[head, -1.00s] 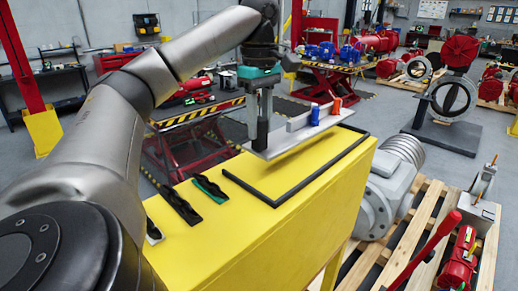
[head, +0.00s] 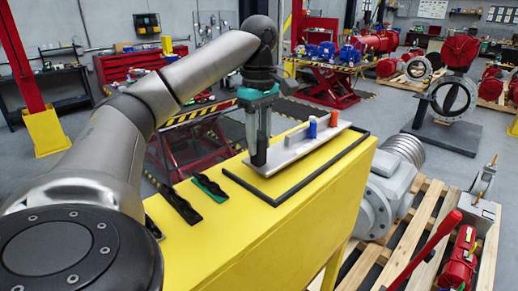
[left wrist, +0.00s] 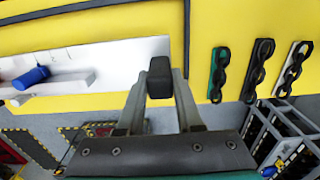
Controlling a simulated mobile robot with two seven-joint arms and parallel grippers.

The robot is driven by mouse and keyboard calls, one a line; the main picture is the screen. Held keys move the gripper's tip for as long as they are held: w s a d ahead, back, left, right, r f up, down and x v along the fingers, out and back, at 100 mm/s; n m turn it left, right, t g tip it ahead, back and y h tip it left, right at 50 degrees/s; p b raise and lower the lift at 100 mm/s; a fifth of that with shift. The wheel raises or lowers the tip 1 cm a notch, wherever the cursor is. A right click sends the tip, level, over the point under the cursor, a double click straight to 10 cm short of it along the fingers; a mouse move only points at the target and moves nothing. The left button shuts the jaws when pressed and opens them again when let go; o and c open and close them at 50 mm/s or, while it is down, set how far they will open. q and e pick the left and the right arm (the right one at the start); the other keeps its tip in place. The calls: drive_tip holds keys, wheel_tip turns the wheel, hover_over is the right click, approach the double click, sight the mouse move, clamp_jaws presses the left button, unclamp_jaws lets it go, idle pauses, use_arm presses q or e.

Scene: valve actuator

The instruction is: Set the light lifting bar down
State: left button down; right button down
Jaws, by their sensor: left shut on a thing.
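The light lifting bar (head: 292,150) is a long flat grey plate with a raised rib, a blue cylinder (head: 312,127) and an orange piece (head: 334,118) on it. It lies level within the black outline (head: 300,186) on the yellow table top, at or very near the surface; I cannot tell full contact. My left gripper (head: 259,153) points down and is shut on the bar's near-left end. In the left wrist view the bar (left wrist: 100,58) runs left from the fingers (left wrist: 158,80), its blue cylinder showing at far left. My right gripper is not in view.
Dark and green-edged chain-like pieces (head: 181,206) lie on the yellow table (head: 235,240) left of the outline. A grey valve actuator (head: 388,190) on a wooden pallet (head: 415,225) stands right of the table. The table's front part is clear.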

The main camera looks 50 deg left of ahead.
use_arm(q)
drive_tip(key=shift+w+f, duration=0.1)
drive_tip(key=shift+f, duration=1.25)
drive_tip(key=c, duration=0.6)
unclamp_jaws()
drive_tip(key=shift+f, duration=0.1)
drive_tip(key=shift+o, duration=0.2)
wheel_tip(320, 180, up, 2)
drive_tip(key=shift+r, duration=5.05)
